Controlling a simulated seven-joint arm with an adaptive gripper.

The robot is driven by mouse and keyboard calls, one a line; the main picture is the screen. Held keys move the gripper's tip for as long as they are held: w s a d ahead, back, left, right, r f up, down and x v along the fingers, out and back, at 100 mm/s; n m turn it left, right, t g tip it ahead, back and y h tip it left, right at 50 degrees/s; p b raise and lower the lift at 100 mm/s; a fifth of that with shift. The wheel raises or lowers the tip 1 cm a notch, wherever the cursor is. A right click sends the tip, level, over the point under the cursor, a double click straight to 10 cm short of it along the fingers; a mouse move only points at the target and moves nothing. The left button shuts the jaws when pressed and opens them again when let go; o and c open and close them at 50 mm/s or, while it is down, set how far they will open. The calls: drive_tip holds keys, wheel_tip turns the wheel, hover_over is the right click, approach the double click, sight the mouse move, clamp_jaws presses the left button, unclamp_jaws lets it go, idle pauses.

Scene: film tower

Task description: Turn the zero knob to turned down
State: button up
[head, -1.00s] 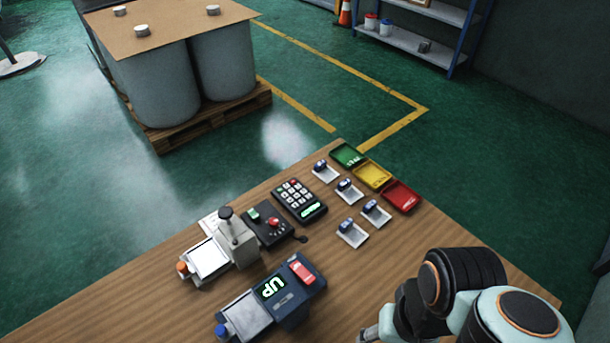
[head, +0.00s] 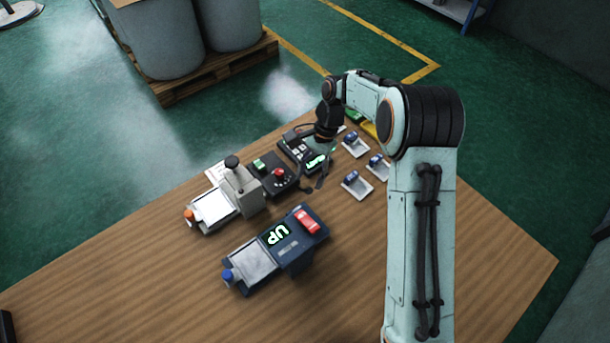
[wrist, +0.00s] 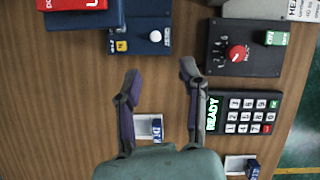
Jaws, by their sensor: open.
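In the head view, my arm reaches over the bench beside the keypad. There the knob cannot be made out.
A black box with a red knob (wrist: 237,52) and green switch (wrist: 277,39) stands close by. A keypad (wrist: 243,115) showing READY lies right of the fingers. A blue device (head: 268,247) reads UP. Small trays (head: 357,185) stand nearby. The front of the bench (head: 150,285) is clear.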

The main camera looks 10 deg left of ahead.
sight(302, 204)
drive_tip(key=x, duration=0.8)
drive_tip(key=shift+s+f, duration=0.15)
drive_tip(key=shift+s, duration=0.25)
clamp_jaws()
